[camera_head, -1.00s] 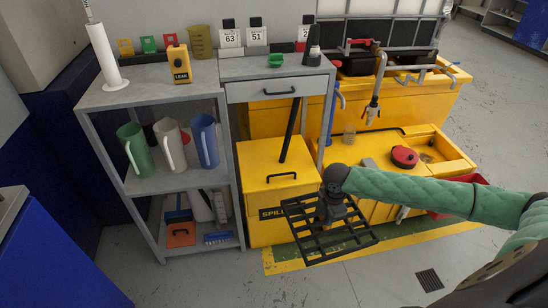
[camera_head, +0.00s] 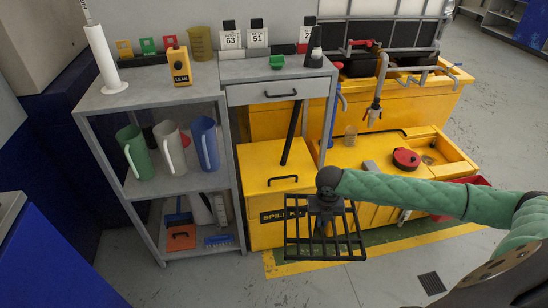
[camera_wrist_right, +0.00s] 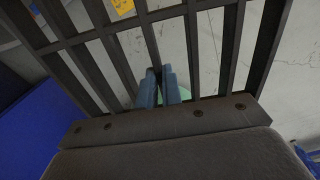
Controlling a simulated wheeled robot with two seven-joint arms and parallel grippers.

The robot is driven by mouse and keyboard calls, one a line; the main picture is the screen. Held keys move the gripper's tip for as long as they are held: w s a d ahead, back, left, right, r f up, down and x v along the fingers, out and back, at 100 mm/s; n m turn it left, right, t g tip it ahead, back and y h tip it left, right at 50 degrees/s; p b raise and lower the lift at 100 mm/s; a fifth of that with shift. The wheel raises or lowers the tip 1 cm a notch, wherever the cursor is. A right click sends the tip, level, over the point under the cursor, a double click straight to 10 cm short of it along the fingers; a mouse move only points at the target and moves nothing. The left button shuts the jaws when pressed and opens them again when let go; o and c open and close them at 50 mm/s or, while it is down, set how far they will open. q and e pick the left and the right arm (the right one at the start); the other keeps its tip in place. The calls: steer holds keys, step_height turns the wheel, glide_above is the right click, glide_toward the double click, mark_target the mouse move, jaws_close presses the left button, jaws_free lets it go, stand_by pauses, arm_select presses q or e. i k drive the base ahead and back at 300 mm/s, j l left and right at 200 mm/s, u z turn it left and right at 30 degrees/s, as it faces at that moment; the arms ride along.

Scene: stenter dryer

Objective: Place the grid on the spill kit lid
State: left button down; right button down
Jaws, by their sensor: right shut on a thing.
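The grid (camera_head: 300,259) is a black rack of parallel bars. My right gripper (camera_head: 326,212) is shut on it and holds it in the air in front of the yellow spill kit box, tilted with its face toward the head camera. In the right wrist view, the bars of the grid (camera_wrist_right: 191,50) fill much of the picture around the closed fingers (camera_wrist_right: 163,88). The spill kit lid (camera_head: 270,158) is flat and yellow with a black handle; it is shut, and the grid is apart from it, lower right of its handle. My left gripper is not in view.
A black pole (camera_head: 291,130) rises at the lid's back right. A grey drawer table (camera_head: 275,70) stands over the lid's rear. A shelf (camera_head: 155,185) with jugs stands left. A yellow basin (camera_head: 440,155) with a red-capped item lies right. Floor in front is clear.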

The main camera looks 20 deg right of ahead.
mark_target(275, 159)
steer(key=i, duration=0.95)
